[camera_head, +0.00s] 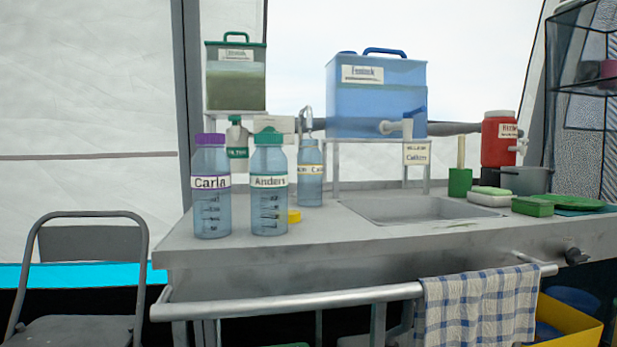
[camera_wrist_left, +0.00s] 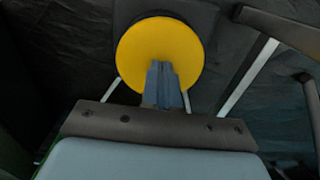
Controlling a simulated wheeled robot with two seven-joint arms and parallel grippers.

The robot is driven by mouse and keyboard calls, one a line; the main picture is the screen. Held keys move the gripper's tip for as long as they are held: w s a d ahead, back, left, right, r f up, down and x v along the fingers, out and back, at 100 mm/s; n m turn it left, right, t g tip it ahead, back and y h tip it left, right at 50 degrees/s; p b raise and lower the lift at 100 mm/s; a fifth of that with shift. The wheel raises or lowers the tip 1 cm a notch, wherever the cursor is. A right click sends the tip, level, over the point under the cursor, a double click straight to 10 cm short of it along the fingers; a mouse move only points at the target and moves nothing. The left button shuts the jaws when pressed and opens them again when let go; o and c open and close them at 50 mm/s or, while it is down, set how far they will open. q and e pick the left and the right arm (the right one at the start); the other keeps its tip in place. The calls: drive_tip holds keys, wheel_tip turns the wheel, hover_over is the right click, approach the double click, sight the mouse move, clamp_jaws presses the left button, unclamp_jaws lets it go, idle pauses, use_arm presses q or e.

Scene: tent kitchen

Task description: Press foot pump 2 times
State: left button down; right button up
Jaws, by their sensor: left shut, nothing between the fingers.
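The foot pump (camera_wrist_left: 137,52) shows in the left wrist view as a round yellow disc on a dark plate. My left gripper (camera_wrist_left: 162,66) is shut and empty, with its fingertips in front of the middle of the disc. The fingers hide the lower middle of the disc. I cannot tell whether the fingertips touch it or how far it is pressed down. The pump and both grippers are out of the head view. My right gripper is in neither view.
A steel counter (camera_head: 340,262) with a sink has a front rail (camera_head: 290,305) and a checked towel (camera_head: 478,310). Bottles and a blue tank (camera_head: 376,95) stand on or above it. A folding chair (camera_head: 80,240) is at left. Pale bars (camera_wrist_left: 248,78) run beside the pump.

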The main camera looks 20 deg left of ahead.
use_arm(q)
drive_tip(key=shift+f, duration=0.4)
drive_tip(key=shift+r, duration=0.1)
drive_tip(key=shift+r+p, duration=1.95)
drive_tip(key=shift+r, duration=0.9)
wheel_tip(320, 180, up, 6)
drive_tip(key=p, duration=0.4)
